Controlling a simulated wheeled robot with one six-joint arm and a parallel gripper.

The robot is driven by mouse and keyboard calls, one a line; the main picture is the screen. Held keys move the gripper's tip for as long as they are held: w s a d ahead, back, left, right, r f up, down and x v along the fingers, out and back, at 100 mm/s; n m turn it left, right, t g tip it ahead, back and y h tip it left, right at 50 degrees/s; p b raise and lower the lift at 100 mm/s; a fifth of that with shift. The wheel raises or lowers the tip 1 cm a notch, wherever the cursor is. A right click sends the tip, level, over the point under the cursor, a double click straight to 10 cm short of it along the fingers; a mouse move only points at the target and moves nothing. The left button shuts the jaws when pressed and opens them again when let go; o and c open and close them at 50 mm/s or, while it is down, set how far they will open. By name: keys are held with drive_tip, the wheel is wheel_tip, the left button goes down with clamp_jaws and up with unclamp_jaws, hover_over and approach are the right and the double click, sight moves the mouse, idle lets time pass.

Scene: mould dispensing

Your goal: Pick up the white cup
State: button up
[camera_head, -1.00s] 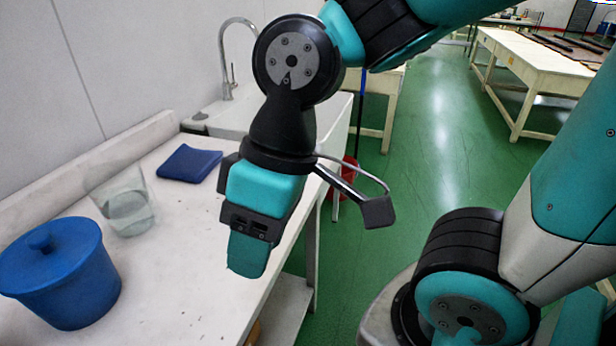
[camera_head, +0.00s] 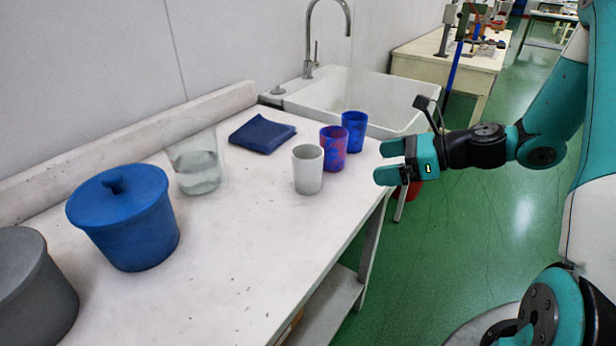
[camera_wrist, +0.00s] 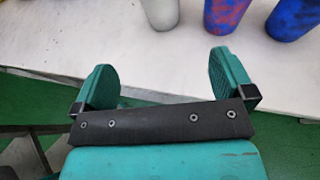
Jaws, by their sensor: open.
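The white cup (camera_head: 307,169) stands upright on the white table, near its right edge in the head view. My gripper (camera_head: 381,162) is open and empty, to the right of the cup at the table's edge, with a gap between them. In the wrist view my gripper (camera_wrist: 165,82) shows its two teal fingers spread apart. The lower part of the white cup (camera_wrist: 161,12) shows beyond the fingers there, roughly between them in the picture. The cup's top is cut off by the frame edge.
A red-and-blue cup (camera_head: 333,148) and a blue cup (camera_head: 354,131) stand just behind the white cup. A folded blue cloth (camera_head: 262,134), a clear glass of liquid (camera_head: 198,172), a blue lidded pot (camera_head: 126,218) and a grey pot (camera_head: 32,285) are on the table (camera_head: 225,290). A sink (camera_head: 375,92) lies behind.

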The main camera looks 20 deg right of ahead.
sight(321, 173)
drive_tip(key=x, duration=1.1)
drive_tip(key=shift+w+a+f, duration=0.15)
drive_tip(key=shift+w, duration=0.2)
drive_tip(key=shift+p+x, duration=0.4)
drive_tip(key=shift+x, duration=2.35)
drive_tip(key=shift+s, duration=0.1)
drive_tip(key=c, duration=1.1)
